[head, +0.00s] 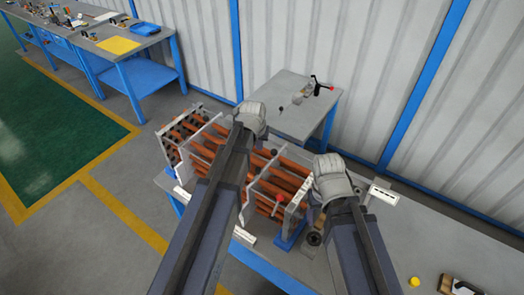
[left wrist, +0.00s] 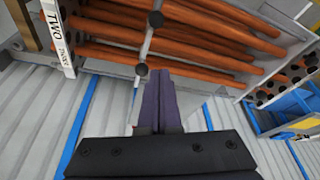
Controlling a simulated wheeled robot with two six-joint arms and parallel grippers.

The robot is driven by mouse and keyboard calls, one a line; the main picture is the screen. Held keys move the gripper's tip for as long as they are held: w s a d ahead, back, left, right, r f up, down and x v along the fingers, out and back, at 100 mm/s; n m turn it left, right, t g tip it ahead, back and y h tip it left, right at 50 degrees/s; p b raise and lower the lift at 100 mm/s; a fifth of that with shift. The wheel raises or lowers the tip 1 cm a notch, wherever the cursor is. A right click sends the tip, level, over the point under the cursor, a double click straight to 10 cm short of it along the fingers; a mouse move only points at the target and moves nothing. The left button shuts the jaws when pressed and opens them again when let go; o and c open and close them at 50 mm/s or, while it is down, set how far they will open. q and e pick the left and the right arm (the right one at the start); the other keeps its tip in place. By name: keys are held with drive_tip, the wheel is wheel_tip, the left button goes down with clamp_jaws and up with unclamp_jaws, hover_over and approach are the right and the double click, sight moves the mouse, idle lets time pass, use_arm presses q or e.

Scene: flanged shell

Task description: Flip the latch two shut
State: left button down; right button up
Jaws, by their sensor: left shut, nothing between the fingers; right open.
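A tube bundle of copper rods (head: 205,147) between pale plates stands on the bench. In the left wrist view, a white tag reading TWO (left wrist: 56,30) is at upper left. A pale bar with a dark ball (left wrist: 155,18) and a second dark ball (left wrist: 141,70) runs beside the rods; I cannot tell whether this latch is open or shut. My left gripper (left wrist: 160,78) is shut and empty, its tips just right of the lower ball; contact is unclear. My right gripper (head: 331,178) is open over the bundle's right end, its fingers mostly hidden by the arm.
A red knob (head: 281,197) sits at the bundle's near right. A small grey table (head: 290,117) with a red-tipped tool stands behind. The bench (head: 440,240) is fairly clear at right, with a yellow knob (head: 414,281) near the front.

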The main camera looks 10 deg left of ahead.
sight(257, 173)
use_arm(q)
drive_tip(key=shift+w+r, duration=0.1)
drive_tip(key=shift+w, duration=0.1)
idle(0.3)
drive_tip(key=b+x, duration=1)
drive_tip(key=x, duration=0.1)
drive_tip(key=s, duration=0.2)
drive_tip(key=s+r, duration=0.1)
drive_tip(key=s, duration=0.1)
drive_tip(key=shift+s+d+p, duration=0.1)
drive_tip(key=shift+s+p, duration=0.05)
drive_tip(key=shift+p, duration=0.15)
